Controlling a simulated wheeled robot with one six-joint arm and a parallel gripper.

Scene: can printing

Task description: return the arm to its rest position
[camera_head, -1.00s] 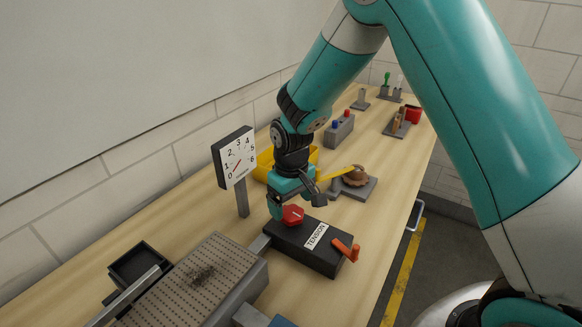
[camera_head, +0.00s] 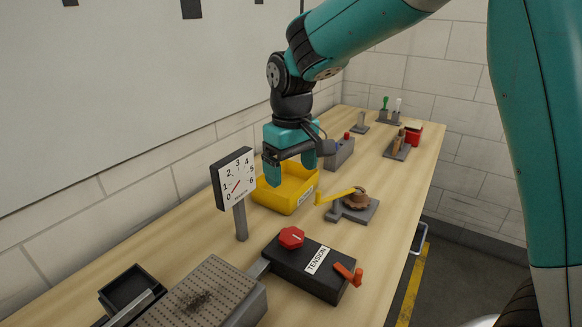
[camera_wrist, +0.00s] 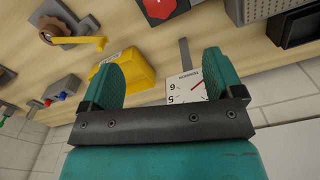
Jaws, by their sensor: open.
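My gripper (camera_head: 293,172) is open and empty, raised above the bench in front of the yellow bin (camera_head: 287,197) in the head view. Its two teal fingers point down and stand apart. In the wrist view my gripper (camera_wrist: 160,85) shows its spread fingers with nothing held between them. The yellow bin (camera_wrist: 132,72) and the dial gauge (camera_wrist: 188,87) show beyond the fingers there. My teal arm reaches in from the upper right in the head view.
The dial gauge (camera_head: 234,180) stands on a post left of my gripper. The black tension box (camera_head: 310,268) has a red knob (camera_head: 291,237) and an orange lever (camera_head: 348,273). A yellow crank (camera_head: 340,196) sits right of the bin. A perforated plate (camera_head: 205,298) lies at the front.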

